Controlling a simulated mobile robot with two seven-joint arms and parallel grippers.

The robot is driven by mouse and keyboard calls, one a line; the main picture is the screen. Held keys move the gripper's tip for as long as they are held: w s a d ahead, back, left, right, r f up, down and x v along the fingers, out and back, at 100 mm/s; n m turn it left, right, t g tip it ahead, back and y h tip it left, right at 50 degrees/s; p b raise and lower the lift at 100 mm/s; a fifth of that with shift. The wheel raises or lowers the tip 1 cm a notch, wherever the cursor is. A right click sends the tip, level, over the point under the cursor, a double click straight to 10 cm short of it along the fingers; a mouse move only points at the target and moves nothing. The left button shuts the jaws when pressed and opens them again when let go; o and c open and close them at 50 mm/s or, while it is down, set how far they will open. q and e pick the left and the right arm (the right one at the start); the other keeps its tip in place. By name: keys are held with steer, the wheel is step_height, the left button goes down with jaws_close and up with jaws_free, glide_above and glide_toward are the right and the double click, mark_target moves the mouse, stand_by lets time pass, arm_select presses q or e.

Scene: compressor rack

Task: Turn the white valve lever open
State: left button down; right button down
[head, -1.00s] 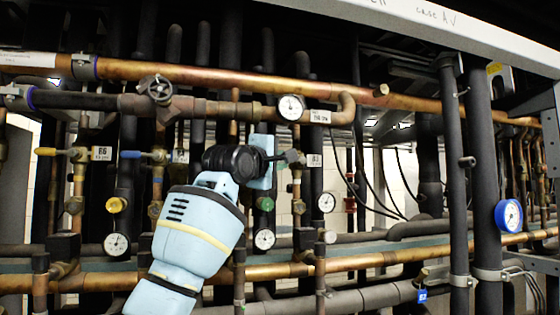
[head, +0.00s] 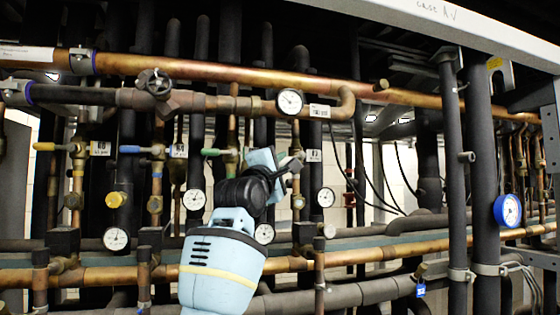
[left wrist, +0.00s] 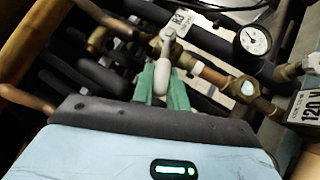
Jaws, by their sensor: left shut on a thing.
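The white valve lever (left wrist: 166,48) stands up between the green fingers of my left gripper (left wrist: 162,84) in the left wrist view. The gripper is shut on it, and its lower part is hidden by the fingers. A brass and copper valve pipe (left wrist: 205,72) runs beside the lever. In the head view my left gripper (head: 284,168) is at the valve just left of a white tag, tilted up to the right. The lever is hard to make out there. My right gripper is not in view.
Valves with yellow (head: 44,147), blue (head: 130,149) and green (head: 214,152) handles stand in a row to the left. A white gauge (head: 326,197) is right of my gripper. Copper pipes (head: 220,75) cross above, and dark cables (head: 380,190) hang to the right.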

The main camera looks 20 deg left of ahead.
arm_select(q)
steer(key=c, duration=1.4)
jaws_free()
steer(key=shift+f, duration=0.1)
